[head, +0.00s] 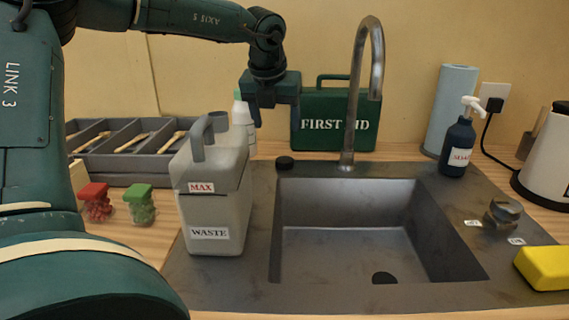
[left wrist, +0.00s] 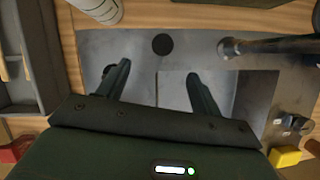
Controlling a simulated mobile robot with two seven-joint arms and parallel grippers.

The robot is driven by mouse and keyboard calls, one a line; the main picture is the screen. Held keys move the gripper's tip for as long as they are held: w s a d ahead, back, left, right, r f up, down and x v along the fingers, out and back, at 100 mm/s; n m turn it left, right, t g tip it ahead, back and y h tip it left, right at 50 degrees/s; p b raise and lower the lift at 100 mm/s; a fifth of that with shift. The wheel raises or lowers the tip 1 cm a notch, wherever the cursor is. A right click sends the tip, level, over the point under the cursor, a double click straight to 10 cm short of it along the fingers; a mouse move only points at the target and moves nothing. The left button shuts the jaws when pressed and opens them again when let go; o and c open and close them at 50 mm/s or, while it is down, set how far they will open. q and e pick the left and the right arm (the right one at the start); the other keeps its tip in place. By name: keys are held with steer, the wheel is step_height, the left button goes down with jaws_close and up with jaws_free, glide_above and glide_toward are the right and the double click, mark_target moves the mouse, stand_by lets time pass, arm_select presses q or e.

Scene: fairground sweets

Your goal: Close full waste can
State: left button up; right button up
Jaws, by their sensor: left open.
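The waste can (head: 215,215) is a grey canister with a top handle and labels reading "MAX" and "WASTE". It stands upright on the left part of the sink surround in the head view. My left gripper (head: 275,115) is open and empty, pointing down above the area behind the can, near the cap. In the left wrist view its fingers (left wrist: 158,72) are apart. My right gripper is not seen.
The tall faucet (head: 375,70) rises just right of the gripper, with a green first aid box (head: 335,120) behind. A white bottle (head: 243,120) stands behind the can, and a grey divided tray (head: 125,165) is left. The sink basin (head: 350,230) is empty.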

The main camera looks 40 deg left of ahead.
arm_select(q)
glide_above(285, 160)
steer(key=s, duration=0.2)
steer(key=f, duration=0.6)
steer(key=shift+s+d, duration=0.2)
steer(key=shift+f, duration=0.1)
steer(key=x, duration=0.5)
steer(key=shift+w+d, duration=0.15)
steer(key=shift+d, duration=0.1)
steer(key=shift+c, duration=0.4)
steer(key=c, duration=1)
steer(key=shift+o, duration=0.2)
step_height(285, 160, up, 10)
steer(key=shift+p, duration=0.3)
